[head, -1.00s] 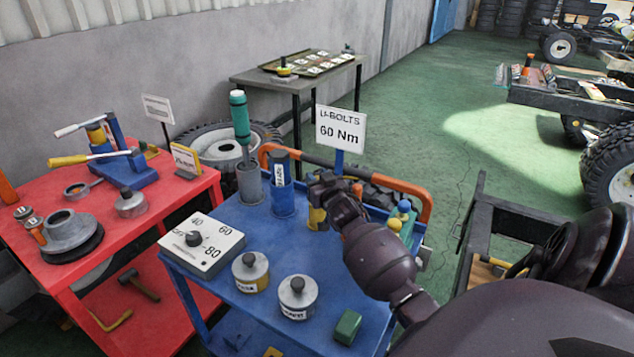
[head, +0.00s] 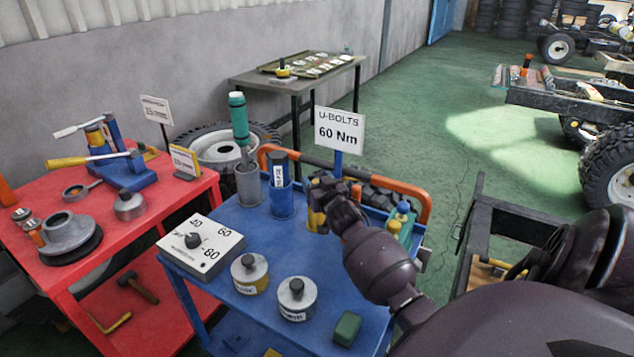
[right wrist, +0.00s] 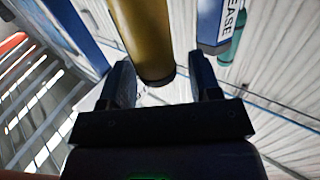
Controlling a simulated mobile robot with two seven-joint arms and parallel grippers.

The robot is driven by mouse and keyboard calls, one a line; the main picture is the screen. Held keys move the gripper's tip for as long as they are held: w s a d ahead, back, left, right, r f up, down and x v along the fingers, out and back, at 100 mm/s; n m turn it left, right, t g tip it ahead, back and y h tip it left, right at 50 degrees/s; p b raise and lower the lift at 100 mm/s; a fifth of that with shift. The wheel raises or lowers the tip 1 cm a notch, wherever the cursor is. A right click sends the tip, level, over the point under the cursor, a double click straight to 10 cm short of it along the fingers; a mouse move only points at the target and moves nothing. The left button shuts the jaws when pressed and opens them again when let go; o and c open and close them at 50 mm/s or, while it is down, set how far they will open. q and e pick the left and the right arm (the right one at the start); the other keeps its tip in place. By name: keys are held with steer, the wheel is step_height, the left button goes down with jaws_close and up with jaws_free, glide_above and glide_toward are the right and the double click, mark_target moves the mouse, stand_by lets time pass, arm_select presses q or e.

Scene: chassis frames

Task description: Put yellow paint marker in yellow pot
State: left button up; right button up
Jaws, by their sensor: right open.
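A yellow pot (head: 316,220) stands on the blue cart, right of the blue tube holder, mostly hidden behind my right gripper. My right gripper (head: 326,188) is at its top and open. In the right wrist view, the end of a gold-yellow cylinder (right wrist: 146,38) lies between the two open fingers (right wrist: 166,92); I cannot tell whether it is the pot or the marker. No other marker can be told for sure. My left gripper is not in view.
A blue grease tube (head: 279,172) and a green-handled tool (head: 239,120) stand beside the pot. A U-bolts sign (head: 338,131) rises behind. Two lidded tins (head: 249,274), a dial box (head: 201,246) and a green block (head: 347,328) are on the cart (head: 262,328).

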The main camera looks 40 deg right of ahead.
steer(key=v, duration=1.1)
steer(key=shift+s+p, duration=0.3)
steer(key=shift+p, duration=0.15)
steer(key=shift+a, duration=0.15)
